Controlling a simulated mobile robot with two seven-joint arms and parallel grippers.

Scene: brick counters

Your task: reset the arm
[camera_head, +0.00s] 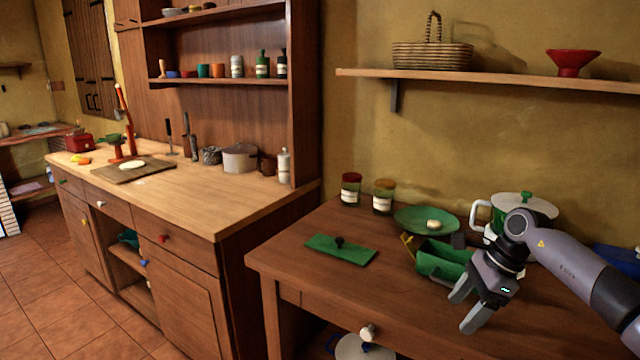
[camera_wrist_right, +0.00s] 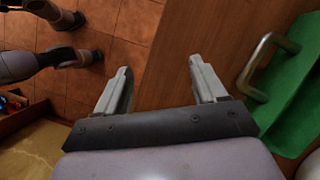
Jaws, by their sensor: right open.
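My right gripper (camera_head: 468,308) is open and empty above the front part of the right wooden counter (camera_head: 330,235). In the right wrist view its two fingers (camera_wrist_right: 160,68) are spread apart with nothing between them. The edge of the wooden counter and the tiled floor lie beneath it. The nearest thing is a green box (camera_head: 440,262), just behind the gripper and partly hidden by it. A green item with a metal handle (camera_wrist_right: 262,65) is right of the fingers in the wrist view, apart from them. My left gripper is not seen in the head view.
A shelf (camera_head: 480,80) hangs above. The counter's front left is clear.

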